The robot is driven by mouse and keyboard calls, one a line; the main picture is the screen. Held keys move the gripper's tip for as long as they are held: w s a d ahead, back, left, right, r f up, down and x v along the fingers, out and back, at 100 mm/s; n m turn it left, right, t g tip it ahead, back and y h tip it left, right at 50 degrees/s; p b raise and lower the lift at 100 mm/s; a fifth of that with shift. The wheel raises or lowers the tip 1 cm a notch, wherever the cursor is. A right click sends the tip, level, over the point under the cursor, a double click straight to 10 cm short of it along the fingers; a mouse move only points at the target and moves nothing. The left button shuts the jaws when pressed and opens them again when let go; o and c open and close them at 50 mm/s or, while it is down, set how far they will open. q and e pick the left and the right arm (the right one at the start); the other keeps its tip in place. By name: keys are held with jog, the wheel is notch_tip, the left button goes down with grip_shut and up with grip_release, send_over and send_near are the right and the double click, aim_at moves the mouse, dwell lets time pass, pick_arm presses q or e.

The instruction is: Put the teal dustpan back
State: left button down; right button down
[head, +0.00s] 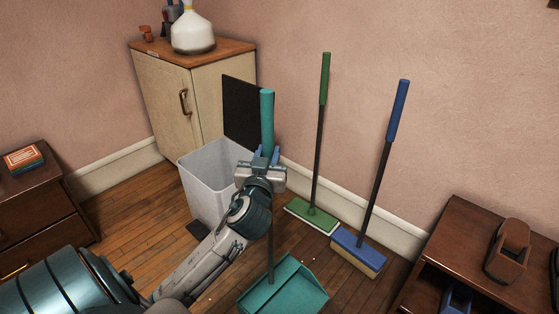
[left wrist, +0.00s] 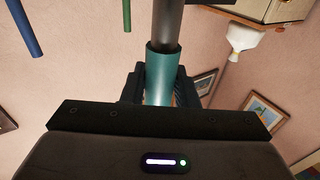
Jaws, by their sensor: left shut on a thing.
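The teal dustpan has a long upright handle with a teal grip (head: 267,112), a dark pole and a wide teal pan (head: 285,290) at the bottom. My left gripper (head: 264,158) is shut on the handle at the lower part of the teal grip. In the left wrist view the teal grip (left wrist: 161,78) passes between the two dark fingers, with the dark pole beyond it. My arm hides part of the pole. I cannot tell whether the pan touches the floor. My right gripper is not in view.
A green broom (head: 312,190) and a blue broom (head: 372,185) stand upright by the wall. A white bin (head: 205,180) with a dark raised lid (head: 240,110) stands behind my gripper, beside a cream cabinet (head: 175,110). Dark wooden furniture (head: 455,250) stands at right.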

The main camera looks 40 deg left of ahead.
pick_arm(q)
jog(key=w+f+b, duration=0.1)
jog(key=w+f, duration=0.3)
jog(key=shift+w+b, duration=0.4)
jog(key=c, duration=1.1)
grip_release()
jog(key=shift+c, duration=0.2)
